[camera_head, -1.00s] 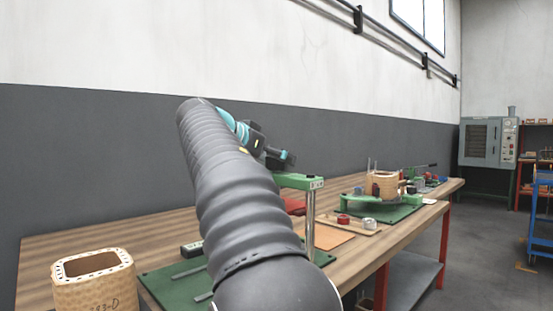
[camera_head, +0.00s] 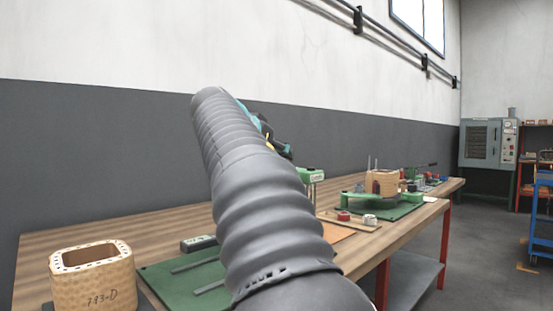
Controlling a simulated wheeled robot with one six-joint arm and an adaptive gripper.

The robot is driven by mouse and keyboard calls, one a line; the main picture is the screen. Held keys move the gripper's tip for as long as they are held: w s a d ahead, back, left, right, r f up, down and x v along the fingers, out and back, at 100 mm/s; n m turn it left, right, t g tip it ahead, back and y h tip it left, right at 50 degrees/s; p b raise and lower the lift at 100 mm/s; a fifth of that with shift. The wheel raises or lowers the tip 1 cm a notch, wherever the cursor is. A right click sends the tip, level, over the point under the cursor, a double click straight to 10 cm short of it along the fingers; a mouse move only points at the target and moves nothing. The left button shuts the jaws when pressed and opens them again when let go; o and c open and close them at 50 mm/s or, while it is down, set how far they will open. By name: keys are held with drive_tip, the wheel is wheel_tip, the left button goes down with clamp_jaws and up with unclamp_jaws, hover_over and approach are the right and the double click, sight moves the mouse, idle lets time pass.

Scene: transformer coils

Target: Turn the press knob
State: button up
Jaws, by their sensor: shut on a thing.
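The press (camera_head: 312,177) stands on the bench behind my arm. Only the right end of its green top beam and part of its steel post show. The press knob is hidden behind my arm. My gripper (camera_head: 285,151) shows only as a small dark part past the teal wrist, at the left end of the visible beam. Its fingertips are hidden. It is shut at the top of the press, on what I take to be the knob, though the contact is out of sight.
A woven coil (camera_head: 110,290) marked 793-D stands at the front left, beside a green mat (camera_head: 163,281) with a grey box (camera_head: 198,243) on it. Another coil (camera_head: 388,183) sits on a green fixture farther right. A tray (camera_head: 338,222) holds small red and silver parts.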

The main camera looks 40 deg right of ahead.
drive_tip(key=n+t+y, duration=0.1)
drive_tip(key=n+t, duration=0.1)
drive_tip(key=shift+s+n+t, duration=0.15)
drive_tip(key=shift+n+t, duration=0.15)
drive_tip(key=shift+t, duration=0.1)
drive_tip(key=n+t+y, duration=0.1)
drive_tip(key=n, duration=0.1)
drive_tip(key=n+t+y+p, duration=0.1)
drive_tip(key=t+y, duration=0.1)
drive_tip(key=shift+d+r+n, duration=0.1)
drive_tip(key=shift+r+n, duration=0.1)
drive_tip(key=shift+n, duration=0.2)
drive_tip(key=shift+f+n+t+y, duration=0.15)
drive_tip(key=shift+n+t+y, duration=0.95)
drive_tip(key=shift+n+y, duration=0.35)
drive_tip(key=shift+n+t+y, duration=0.4)
drive_tip(key=shift+n+y, duration=0.35)
drive_tip(key=shift+y, duration=0.2)
drive_tip(key=o, duration=1.2)
